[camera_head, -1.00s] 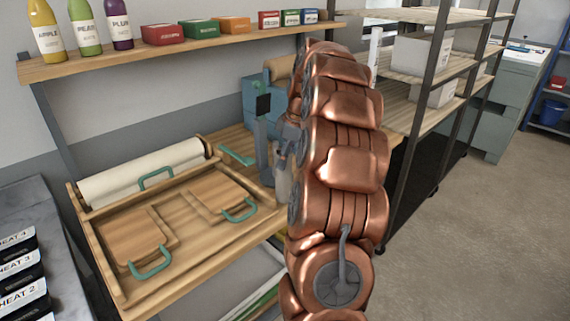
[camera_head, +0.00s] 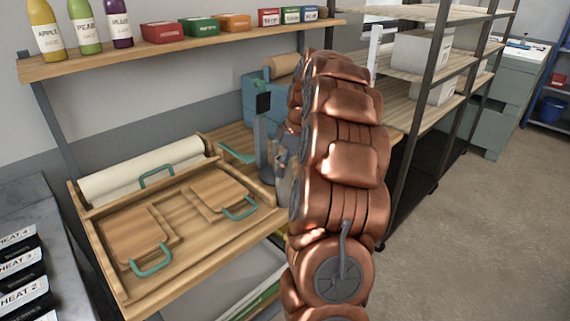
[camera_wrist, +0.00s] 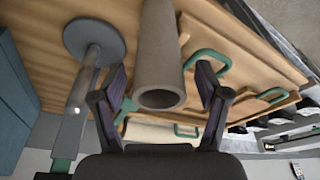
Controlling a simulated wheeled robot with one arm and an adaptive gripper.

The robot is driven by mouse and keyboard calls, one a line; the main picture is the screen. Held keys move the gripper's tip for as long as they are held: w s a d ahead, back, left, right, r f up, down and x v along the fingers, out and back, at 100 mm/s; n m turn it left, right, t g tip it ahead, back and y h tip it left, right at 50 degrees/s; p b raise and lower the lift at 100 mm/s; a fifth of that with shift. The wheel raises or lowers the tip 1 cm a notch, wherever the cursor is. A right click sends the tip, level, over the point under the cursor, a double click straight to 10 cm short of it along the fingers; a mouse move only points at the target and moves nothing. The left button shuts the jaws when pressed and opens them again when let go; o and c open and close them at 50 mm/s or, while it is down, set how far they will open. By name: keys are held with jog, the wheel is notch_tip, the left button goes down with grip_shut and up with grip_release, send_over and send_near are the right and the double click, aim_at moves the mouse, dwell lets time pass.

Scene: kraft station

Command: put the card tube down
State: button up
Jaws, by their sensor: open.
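The card tube (camera_wrist: 160,50) is a plain brown-grey hollow cylinder in the wrist view. Its open end faces my camera, and its far end runs out of the top of the picture over the wooden bench (camera_wrist: 60,18). It looks upright, but where it meets the bench is out of view. My gripper (camera_wrist: 160,82) is open, with one dark finger on each side of the tube and a visible gap on both sides. In the head view my arm hides most of the gripper and tube.
A grey stand with a round base (camera_wrist: 94,38) is close beside the tube. A wooden tray (camera_head: 110,275) holds boards with teal handles, with a white paper roll (camera_head: 140,172) behind. A shelf (camera_head: 190,52) with bottles and small boxes runs above. Open racks (camera_head: 405,85) stand at right.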

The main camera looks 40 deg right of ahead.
jog(key=b+v, duration=0.2)
jog(key=v, duration=1)
dwell(0.5)
jog(key=shift+r, duration=0.15)
jog(key=s+a+f+m+g, duration=0.1)
jog(key=s+a+f, duration=0.15)
jog(key=a, duration=1.15)
jog(key=s+a+f+m+g, duration=0.1)
jog(key=s+a+f, duration=0.15)
jog(key=a, duration=1.05)
jog(key=s+a+f+m, duration=0.1)
jog(key=s+a+f, duration=0.2)
jog(key=s, duration=0.4)
jog(key=s+a+f+m+g+h, duration=0.1)
jog(key=s+a+f, duration=0.3)
jog(key=s, duration=0.4)
jog(key=s+a+f+m+g, duration=0.1)
jog(key=s+a+f, duration=0.2)
jog(key=s, duration=0.4)
jog(key=shift+s+a+f+m, duration=0.3)
jog(key=shift+f+m, duration=0.1)
jog(key=shift+f, duration=0.3)
